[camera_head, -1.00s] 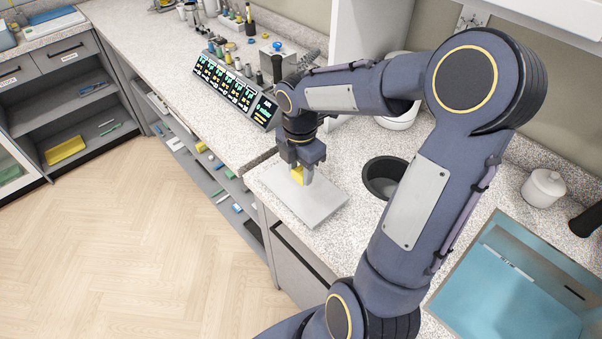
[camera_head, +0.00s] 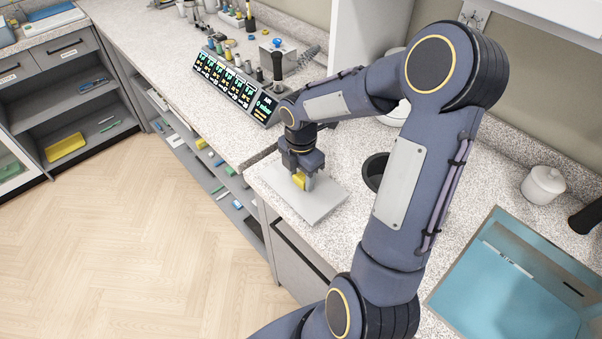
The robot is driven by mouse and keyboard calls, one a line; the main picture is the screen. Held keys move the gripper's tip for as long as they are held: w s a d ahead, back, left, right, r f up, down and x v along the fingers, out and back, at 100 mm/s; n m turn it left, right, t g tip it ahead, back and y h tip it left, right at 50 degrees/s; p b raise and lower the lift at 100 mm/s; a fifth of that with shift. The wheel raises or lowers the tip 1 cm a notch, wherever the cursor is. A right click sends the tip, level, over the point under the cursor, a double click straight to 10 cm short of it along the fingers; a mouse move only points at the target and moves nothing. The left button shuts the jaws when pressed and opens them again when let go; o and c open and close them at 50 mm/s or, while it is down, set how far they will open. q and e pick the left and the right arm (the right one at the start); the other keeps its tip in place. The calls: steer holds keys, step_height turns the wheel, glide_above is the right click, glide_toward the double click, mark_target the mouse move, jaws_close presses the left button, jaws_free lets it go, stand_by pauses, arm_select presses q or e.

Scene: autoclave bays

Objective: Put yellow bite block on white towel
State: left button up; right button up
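The yellow bite block (camera_head: 299,181) is between the fingers of my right gripper (camera_head: 303,182), which looks shut on it. The block is over the back part of the white towel (camera_head: 318,207), low and close to its surface; I cannot tell whether it touches. The towel lies flat at the counter's front corner and looks pale grey-white. The gripper points down and hides part of the block. My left gripper is not in view.
A dark round bin opening (camera_head: 375,172) is right of the towel, partly behind my arm. A row of lit displays (camera_head: 235,88) stands at the back left. A blue sink (camera_head: 505,285) and a white jar (camera_head: 543,185) are at the right.

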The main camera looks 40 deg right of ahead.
mark_target(301, 177)
steer(key=shift+o, duration=1)
step_height(301, 177, up, 11)
steer(key=s+a+m+t+y, duration=0.2)
steer(key=s+a+m, duration=0.4)
steer(key=s+m, duration=0.2)
steer(key=s+a+r+m+t+y, duration=0.1)
steer(key=s+a+m+t, duration=0.2)
steer(key=m, duration=0.9)
steer(key=s+a, duration=0.3)
steer(key=s, duration=0.2)
steer(key=shift+s+a+m+t+y, duration=0.15)
steer(key=shift+m+t+y, duration=0.15)
steer(key=shift+y, duration=0.1)
